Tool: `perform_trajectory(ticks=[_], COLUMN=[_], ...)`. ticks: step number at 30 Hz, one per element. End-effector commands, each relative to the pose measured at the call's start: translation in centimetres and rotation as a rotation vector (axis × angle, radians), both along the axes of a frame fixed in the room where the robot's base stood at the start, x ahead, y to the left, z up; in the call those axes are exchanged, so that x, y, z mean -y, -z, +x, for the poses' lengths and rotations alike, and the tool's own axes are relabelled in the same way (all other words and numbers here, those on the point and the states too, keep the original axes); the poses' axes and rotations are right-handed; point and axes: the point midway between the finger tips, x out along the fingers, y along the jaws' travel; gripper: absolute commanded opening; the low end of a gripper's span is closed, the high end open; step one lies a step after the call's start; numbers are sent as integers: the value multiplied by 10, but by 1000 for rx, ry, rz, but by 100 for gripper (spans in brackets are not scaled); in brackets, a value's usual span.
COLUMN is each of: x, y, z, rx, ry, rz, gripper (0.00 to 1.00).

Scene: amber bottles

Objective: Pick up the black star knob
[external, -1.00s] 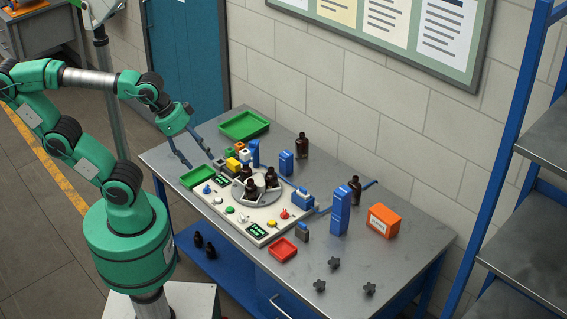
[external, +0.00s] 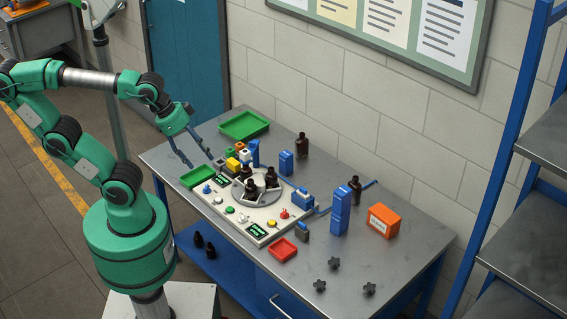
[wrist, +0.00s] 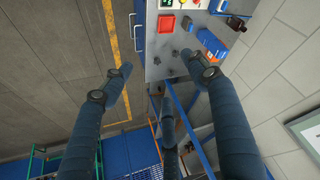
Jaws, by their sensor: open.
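Three black star knobs lie apart from one another on the bare front right part of the grey table: a left one (external: 320,286), a back one (external: 333,263) and a right one (external: 369,288). The frames do not show which one the task means. In the wrist view the knobs are small and dark near the table's end, too small to tell apart well. My gripper (external: 201,163) is open and empty, above the table's far left end, well away from the knobs.
A white panel (external: 224,222) with a round grey turntable holding amber bottles fills the table's middle. A red tray (external: 283,250), a tall blue block (external: 340,211) and an orange box (external: 383,220) stand between it and the right side. Green trays (external: 244,125) are at the left.

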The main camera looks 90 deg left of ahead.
Motion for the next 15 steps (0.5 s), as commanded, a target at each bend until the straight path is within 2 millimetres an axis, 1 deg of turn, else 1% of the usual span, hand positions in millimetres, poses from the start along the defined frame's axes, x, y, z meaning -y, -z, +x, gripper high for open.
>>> perform_trajectory(ticks=[5, 8, 11, 15], x=[1, 2, 4, 8], y=[-1, -2, -3, -4], z=[4, 12, 25, 53], rx=[-4, -14, -30, -59], ry=[0, 0, -1, -1], rz=[-1, -4, -6, -12], gripper=[59, 59, 59, 59])
